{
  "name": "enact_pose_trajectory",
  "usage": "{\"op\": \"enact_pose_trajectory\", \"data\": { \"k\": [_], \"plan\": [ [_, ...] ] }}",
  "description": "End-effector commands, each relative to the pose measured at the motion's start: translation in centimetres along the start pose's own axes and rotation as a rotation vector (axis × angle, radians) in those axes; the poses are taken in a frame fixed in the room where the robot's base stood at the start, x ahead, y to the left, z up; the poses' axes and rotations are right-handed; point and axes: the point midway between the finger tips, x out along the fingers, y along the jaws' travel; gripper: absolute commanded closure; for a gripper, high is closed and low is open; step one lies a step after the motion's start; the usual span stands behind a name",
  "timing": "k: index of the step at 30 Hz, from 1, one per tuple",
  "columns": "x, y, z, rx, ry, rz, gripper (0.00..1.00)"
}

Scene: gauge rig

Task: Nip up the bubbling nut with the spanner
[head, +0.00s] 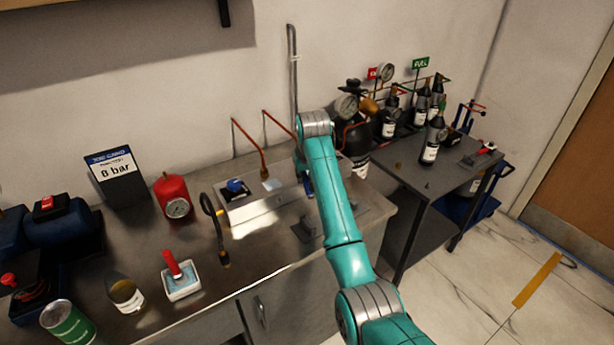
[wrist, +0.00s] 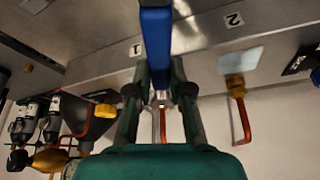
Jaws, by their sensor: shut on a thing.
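My gripper (wrist: 158,95) is shut on the blue-handled spanner (wrist: 156,45). The spanner's grey end lies near a copper pipe beside the label 1, but my fingers partly hide it and I cannot tell whether it touches a nut. A brass nut (wrist: 235,82) with a copper pipe stands beside the label 2, with a pale bluish-white patch next to it. I cannot tell whether that patch is bubbles. In the head view my arm mostly hides the gripper; a bit of blue spanner (head: 308,187) shows beside it, over the right end of the metal block (head: 250,207).
A gas cylinder (head: 356,140) stands behind my arm. A side table (head: 430,180) with several dark bottles stands at the right.

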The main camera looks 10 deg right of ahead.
Motion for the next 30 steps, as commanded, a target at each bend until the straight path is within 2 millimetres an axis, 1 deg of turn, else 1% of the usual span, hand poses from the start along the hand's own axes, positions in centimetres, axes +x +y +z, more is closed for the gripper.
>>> {"op": "enact_pose_trajectory", "data": {
  "k": [12,30],
  "plan": [
    [0.06,-0.68,0.12,0.047,-0.004,0.019,1.0],
    [0.1,-0.92,0.16,0.064,-0.006,0.027,1.0]
  ]
}}
